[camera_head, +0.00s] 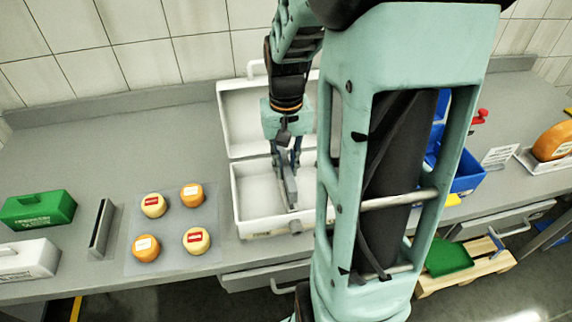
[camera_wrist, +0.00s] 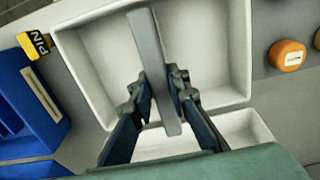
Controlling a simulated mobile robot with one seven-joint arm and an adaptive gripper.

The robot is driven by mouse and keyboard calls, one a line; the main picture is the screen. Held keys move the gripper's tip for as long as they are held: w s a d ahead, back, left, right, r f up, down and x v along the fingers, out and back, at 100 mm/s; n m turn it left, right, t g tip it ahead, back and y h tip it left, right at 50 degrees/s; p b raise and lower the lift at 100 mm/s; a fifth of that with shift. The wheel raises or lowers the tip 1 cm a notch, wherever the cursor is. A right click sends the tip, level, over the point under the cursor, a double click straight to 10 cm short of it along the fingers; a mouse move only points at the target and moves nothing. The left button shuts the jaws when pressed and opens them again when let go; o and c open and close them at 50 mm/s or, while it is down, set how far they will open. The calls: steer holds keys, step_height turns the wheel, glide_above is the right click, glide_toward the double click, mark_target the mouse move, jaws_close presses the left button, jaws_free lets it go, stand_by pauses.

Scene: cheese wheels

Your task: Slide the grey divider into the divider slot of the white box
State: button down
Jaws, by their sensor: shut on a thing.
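The white box (camera_head: 253,221) stands on the counter with its lid (camera_head: 236,118) raised behind it. My gripper (camera_head: 286,160) is over the box and shut on the grey divider (camera_head: 289,188). The divider shows upright in the head view, at or over the box's inside. In the wrist view the grey divider (camera_wrist: 151,62) runs between the two fingers of my gripper (camera_wrist: 163,92), with the white box (camera_wrist: 206,45) around and below it. I cannot tell whether the divider's lower edge is in the slot, and I cannot make out the slot.
A mat (camera_head: 133,262) with several small cheese wheels (camera_head: 153,205) lies left of the box. Further left are a slotted grey holder (camera_head: 102,228), a green box (camera_head: 38,208) and a white case (camera_head: 27,259). Blue bins (camera_head: 466,172) stand to the right, partly behind my arm.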

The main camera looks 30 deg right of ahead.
steer(key=shift+f+b, duration=1.1)
steer(key=shift+f, duration=0.4)
steer(key=c, duration=1.8)
jaws_free()
steer(key=shift+o, duration=0.2)
step_height(320, 180, up, 12)
steer(key=shift+r, duration=0.1)
steer(key=shift+w, duration=0.1)
